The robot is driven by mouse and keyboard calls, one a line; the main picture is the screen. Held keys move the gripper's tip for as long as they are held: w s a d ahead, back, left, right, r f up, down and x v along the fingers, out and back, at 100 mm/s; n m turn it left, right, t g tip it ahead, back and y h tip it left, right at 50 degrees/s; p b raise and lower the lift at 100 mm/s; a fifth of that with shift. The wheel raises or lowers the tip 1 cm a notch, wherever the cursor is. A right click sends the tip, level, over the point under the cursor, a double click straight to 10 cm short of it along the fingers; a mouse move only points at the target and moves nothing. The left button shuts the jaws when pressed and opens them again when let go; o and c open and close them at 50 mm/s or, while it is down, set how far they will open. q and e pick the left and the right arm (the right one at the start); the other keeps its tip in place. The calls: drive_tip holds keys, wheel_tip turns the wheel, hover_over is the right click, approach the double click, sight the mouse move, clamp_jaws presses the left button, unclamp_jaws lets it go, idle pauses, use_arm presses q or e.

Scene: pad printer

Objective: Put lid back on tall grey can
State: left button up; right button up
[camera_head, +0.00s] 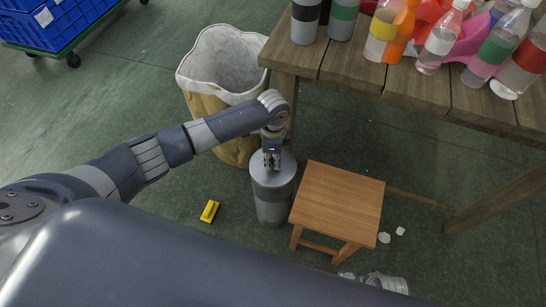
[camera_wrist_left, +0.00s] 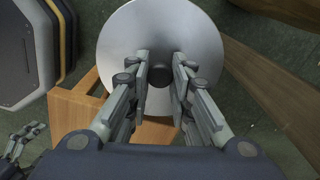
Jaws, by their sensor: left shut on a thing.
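The tall grey can (camera_head: 272,209) stands upright on the green floor, left of the small wooden stool. The round metal lid (camera_head: 262,176) is level over the can's mouth and covers it from above; I cannot tell whether it is fully seated. My left gripper (camera_head: 272,163) points down at the lid's middle. In the left wrist view the gripper (camera_wrist_left: 160,75) is shut on the lid's dark round knob (camera_wrist_left: 159,76), and the lid (camera_wrist_left: 160,28) hides the can. My right gripper (camera_head: 385,283) shows at the bottom edge, away from the can; its fingers are unclear.
A stool (camera_head: 339,202) stands close right of the can. A lined bin (camera_head: 217,100) is behind left. A yellow object (camera_head: 210,211) and white scraps (camera_head: 385,237) lie on the floor. A wooden table (camera_head: 390,82) with bottles is at upper right.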

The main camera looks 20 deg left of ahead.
use_arm(q)
drive_tip(key=o, duration=1)
drive_tip(key=shift+o, duration=0.7)
drive_tip(key=o, duration=0.4)
